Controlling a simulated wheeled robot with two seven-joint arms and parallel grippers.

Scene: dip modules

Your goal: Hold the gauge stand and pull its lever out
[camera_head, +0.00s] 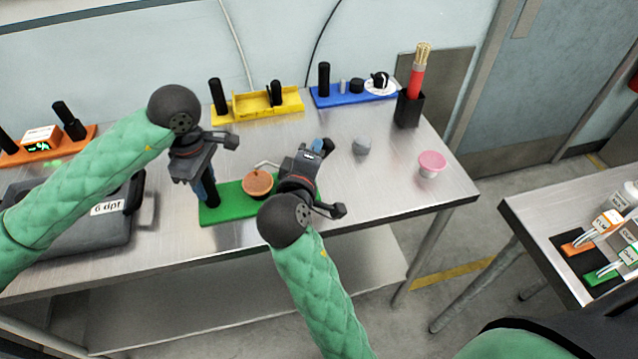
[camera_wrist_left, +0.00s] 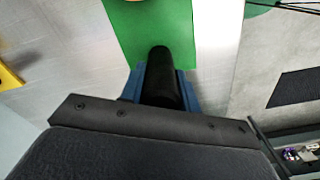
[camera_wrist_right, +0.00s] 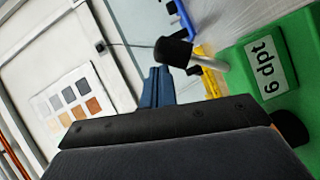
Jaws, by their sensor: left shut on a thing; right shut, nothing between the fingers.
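The gauge stand is a green base (camera_head: 228,214) on the metal table, with a round brown top (camera_head: 257,182) and a black post (camera_wrist_left: 160,75). My left gripper (camera_head: 208,193) is shut on the black post; the blue fingers flank it in the left wrist view. My right gripper (camera_head: 317,146) is shut and empty at the stand's right side. In the right wrist view, the lever's black knob (camera_wrist_right: 173,51) on a pale rod lies just past the blue fingertips (camera_wrist_right: 158,75); I cannot tell if they touch. The green stand's "6 dpt" label (camera_wrist_right: 267,65) shows there.
Yellow (camera_head: 255,107) and blue (camera_head: 352,96) modules stand at the back, an orange one (camera_head: 75,142) at the left. A dark case (camera_head: 75,225) lies left. A black pen cup (camera_head: 408,110), grey ball (camera_head: 361,146) and pink-topped cup (camera_head: 432,163) stand right.

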